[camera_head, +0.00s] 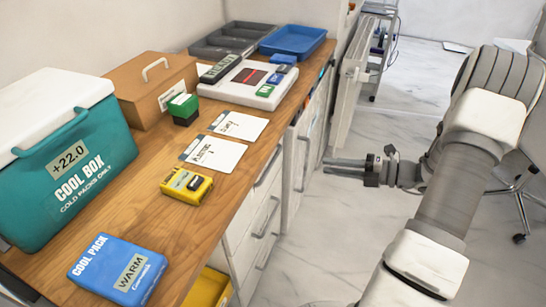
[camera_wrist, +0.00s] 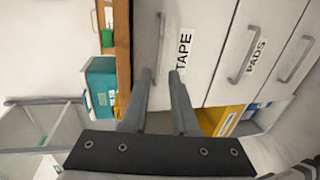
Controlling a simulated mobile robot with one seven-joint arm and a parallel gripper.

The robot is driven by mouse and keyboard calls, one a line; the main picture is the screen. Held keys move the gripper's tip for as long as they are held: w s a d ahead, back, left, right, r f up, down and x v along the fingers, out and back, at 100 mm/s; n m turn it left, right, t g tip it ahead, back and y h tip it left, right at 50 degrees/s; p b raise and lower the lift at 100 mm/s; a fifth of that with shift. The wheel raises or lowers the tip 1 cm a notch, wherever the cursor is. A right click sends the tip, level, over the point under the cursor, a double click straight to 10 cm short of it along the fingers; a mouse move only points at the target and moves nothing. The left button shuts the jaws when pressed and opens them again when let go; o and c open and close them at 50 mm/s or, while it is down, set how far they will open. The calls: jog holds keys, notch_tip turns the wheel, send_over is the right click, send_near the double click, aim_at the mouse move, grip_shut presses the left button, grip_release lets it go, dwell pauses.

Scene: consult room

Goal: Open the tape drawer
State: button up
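The tape drawer (camera_wrist: 198,82) has a white front with a "TAPE" label and is shut in the wrist view. It is directly beside the wooden counter edge. Its grey bar handle (camera_wrist: 160,45) runs up the picture. My gripper (camera_wrist: 163,76) is open, with its two fingers apart and nothing held. In the wrist view the handle's lower end shows between the fingertips; I cannot tell how far off it is. In the head view my gripper (camera_head: 328,167) hangs over the floor, right of the drawer fronts and apart from them. The drawer labels cannot be read there.
A drawer labelled "PADS" (camera_wrist: 233,75) is beside the tape drawer. The wooden counter (camera_head: 225,190) carries a teal cool box (camera_head: 100,170), a brown box (camera_head: 140,97), a blue cold pack (camera_head: 95,262) and trays. A yellow bin (camera_head: 207,290) is below. The floor (camera_head: 335,240) is clear beside the drawers.

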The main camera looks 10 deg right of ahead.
aim_at(274, 158)
jog(key=b+x, duration=0.3)
jog(key=x, duration=1.4)
jog(key=shift+a+b, duration=0.15)
jog(key=shift+b, duration=0.25)
grip_shut()
dwell(0.5)
